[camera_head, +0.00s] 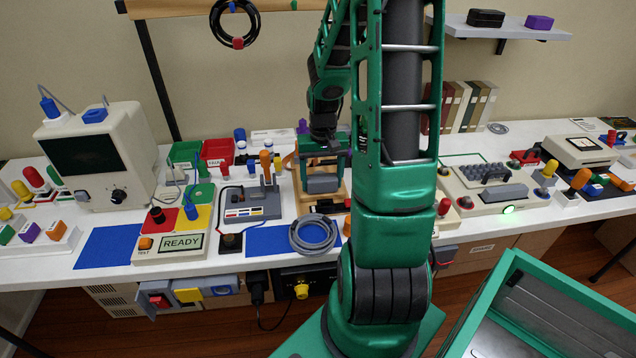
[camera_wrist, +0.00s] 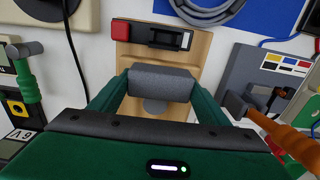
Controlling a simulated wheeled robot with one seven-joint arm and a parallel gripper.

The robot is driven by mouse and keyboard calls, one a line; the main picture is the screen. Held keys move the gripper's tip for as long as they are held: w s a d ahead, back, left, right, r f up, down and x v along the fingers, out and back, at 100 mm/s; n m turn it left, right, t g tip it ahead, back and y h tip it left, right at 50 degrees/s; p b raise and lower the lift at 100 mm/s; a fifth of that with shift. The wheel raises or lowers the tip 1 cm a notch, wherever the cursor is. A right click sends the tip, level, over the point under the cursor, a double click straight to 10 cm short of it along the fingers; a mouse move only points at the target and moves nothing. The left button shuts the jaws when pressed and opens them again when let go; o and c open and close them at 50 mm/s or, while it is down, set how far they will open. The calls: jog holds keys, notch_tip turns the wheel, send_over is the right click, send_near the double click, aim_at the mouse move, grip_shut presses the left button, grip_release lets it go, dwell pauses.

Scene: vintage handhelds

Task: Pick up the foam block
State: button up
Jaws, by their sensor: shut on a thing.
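The foam block (camera_head: 322,184) is a dark grey rounded bar. In the wrist view the foam block (camera_wrist: 160,82) lies crosswise between the green fingers of my gripper (camera_wrist: 160,90), with one finger at each end. In the head view my gripper (camera_head: 321,172) points down at the middle of the bench, shut on the block. The block is over a light wooden board (camera_wrist: 196,56); I cannot tell whether it touches the board. A round grey patch shows just beyond the block's edge, partly hidden.
A black part with a red button (camera_wrist: 120,30) is at the board's end. A grey console with an orange-handled lever (camera_head: 265,168) stands close to the left. A coiled grey cable (camera_head: 313,234) lies on a blue mat (camera_head: 265,241) in front. A keyboard unit (camera_head: 485,185) is to the right.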

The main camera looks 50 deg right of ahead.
jog(key=r, duration=0.4)
jog(key=shift+s+a+r, duration=0.15)
jog(key=shift+s+a, duration=0.15)
jog(key=shift+s, duration=0.05)
jog(key=s+a+r, duration=0.6)
jog(key=s+a, duration=0.1)
jog(key=s, duration=0.1)
jog(key=shift+r, duration=0.15)
jog(key=shift+s, duration=0.1)
dwell(1.0)
jog(key=w+a+f+n, duration=0.15)
jog(key=a+n, duration=0.35)
jog(key=a, duration=0.8)
jog(key=w+a+f+n, duration=0.15)
jog(key=a+n, duration=0.25)
jog(key=a, duration=0.8)
send_over(264, 240)
notch_tip(264, 240, down, 7)
jog(key=shift+r, duration=0.1)
jog(key=shift+f, duration=2)
